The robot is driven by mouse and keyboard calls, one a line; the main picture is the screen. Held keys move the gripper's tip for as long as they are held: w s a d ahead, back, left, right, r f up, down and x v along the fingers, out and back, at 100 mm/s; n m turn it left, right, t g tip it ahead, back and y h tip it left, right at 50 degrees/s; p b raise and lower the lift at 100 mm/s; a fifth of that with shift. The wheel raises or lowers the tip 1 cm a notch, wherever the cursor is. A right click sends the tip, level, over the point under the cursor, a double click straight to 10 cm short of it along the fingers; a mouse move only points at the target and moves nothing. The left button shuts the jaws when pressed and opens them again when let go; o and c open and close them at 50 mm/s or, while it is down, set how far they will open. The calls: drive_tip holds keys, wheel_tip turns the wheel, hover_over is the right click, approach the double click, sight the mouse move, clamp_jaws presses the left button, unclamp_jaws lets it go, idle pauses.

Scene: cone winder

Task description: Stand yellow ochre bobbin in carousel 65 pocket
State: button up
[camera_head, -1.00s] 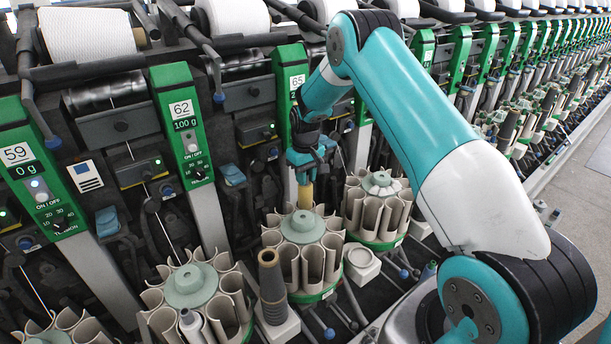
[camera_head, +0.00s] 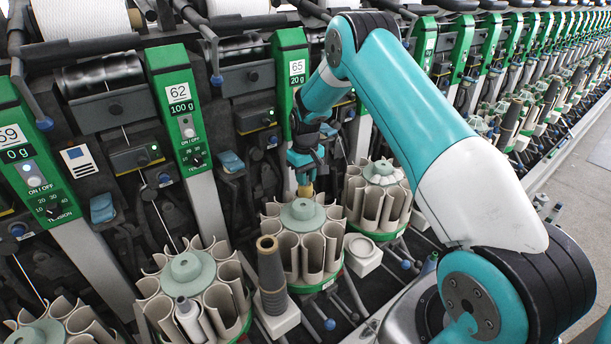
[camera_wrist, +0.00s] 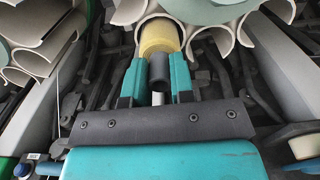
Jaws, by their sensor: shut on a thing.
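The yellow ochre bobbin (camera_wrist: 161,37) is between the two teal fingers of my gripper (camera_wrist: 157,80) in the wrist view, with a dark grey tube end below it. In the head view only a small top part of the bobbin (camera_head: 305,190) shows under my gripper (camera_head: 304,172). My gripper is shut on it. The bobbin is at a pocket on the far side of carousel 65 (camera_head: 302,214), in line with the green panel marked 65 (camera_head: 291,68). Its lower part is hidden by the pocket walls. I cannot tell whether its foot touches the bottom.
A carousel (camera_head: 190,272) at front left holds a pale bobbin. Another carousel (camera_head: 379,175) stands to the right.

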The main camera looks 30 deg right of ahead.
drive_tip(key=shift+f+b, duration=0.7)
drive_tip(key=shift+f, duration=0.3)
drive_tip(key=o, duration=0.9)
wheel_tip(320, 180, up, 18)
drive_tip(key=b, duration=0.3)
drive_tip(key=shift+f, duration=0.25)
